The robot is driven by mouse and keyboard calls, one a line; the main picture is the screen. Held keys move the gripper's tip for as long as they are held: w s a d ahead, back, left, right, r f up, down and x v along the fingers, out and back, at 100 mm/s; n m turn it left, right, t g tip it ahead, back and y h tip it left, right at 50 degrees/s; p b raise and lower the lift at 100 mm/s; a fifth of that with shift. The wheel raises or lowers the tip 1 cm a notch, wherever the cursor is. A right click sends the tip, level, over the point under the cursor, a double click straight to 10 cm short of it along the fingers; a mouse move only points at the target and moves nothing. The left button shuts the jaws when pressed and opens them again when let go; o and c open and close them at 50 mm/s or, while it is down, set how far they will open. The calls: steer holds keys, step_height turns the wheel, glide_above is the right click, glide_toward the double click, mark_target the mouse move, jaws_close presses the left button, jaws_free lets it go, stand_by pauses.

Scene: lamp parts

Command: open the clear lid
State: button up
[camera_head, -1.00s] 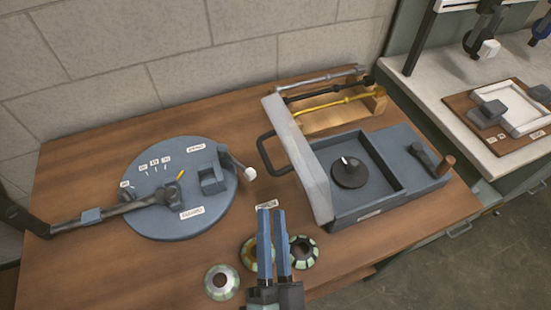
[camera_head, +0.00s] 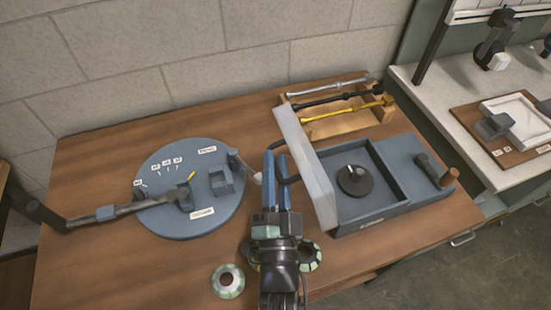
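The clear lid (camera_head: 306,168) is a pale, see-through panel. It stands raised and tilted along the left side of a blue-grey box (camera_head: 398,207). A black loop handle (camera_head: 292,179) sticks out from its left face. My gripper (camera_head: 275,156) has two blue fingers at this handle, overlapping it in the view and hiding much of it. A narrow gap shows between the fingers. Contact with the handle cannot be made out. In the box's open tray lies a dark round knob (camera_head: 355,180) with a white mark.
A round blue-grey base (camera_head: 180,222) with a jointed arm lies left, its white-tipped lever (camera_head: 256,178) close to my fingers. A wooden rack (camera_head: 340,127) with rods stands behind. Ring-shaped parts, one green and white (camera_head: 228,281), lie at the front.

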steer(key=shift+w+r, duration=0.1)
steer(key=shift+w, duration=0.2)
jaws_close()
stand_by(1.3)
